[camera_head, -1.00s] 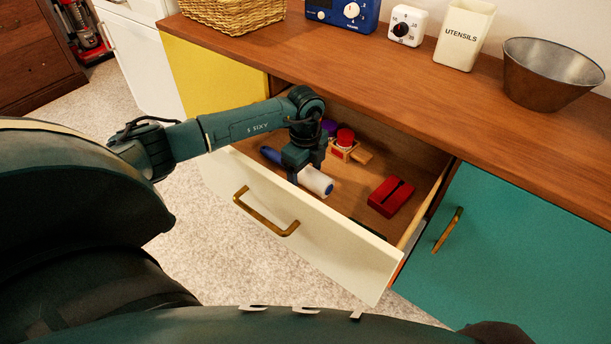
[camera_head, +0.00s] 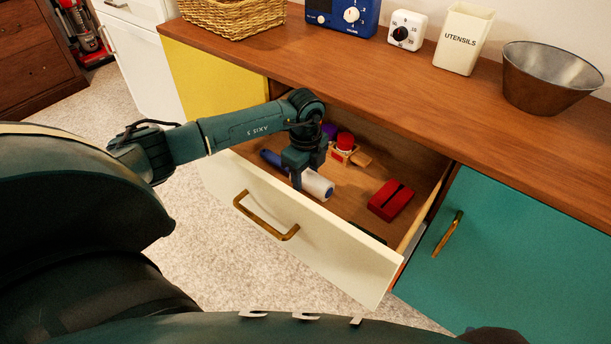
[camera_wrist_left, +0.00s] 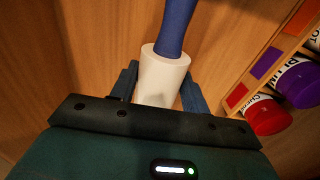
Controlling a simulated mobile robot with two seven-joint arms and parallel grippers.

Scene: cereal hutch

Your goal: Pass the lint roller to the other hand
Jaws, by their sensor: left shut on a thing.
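The lint roller, with a white roll (camera_head: 318,185) and a blue handle (camera_head: 271,158), lies in the open drawer. My left gripper (camera_head: 298,178) reaches down into the drawer and is shut on the roller. In the left wrist view the white roll (camera_wrist_left: 163,78) sits between the two fingers (camera_wrist_left: 158,92), and the blue handle (camera_wrist_left: 177,25) points away from the gripper. I cannot tell whether the roller still touches the drawer floor. My right gripper is not in view.
The drawer front (camera_head: 335,243) with its brass handle stands out from the cabinet. Inside are a red block (camera_head: 391,200) and a small wooden rack (camera_head: 350,156) with red and purple jars. The countertop (camera_head: 400,92) overhangs the drawer's back and holds a basket, radio, timer, utensils canister and metal bowl.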

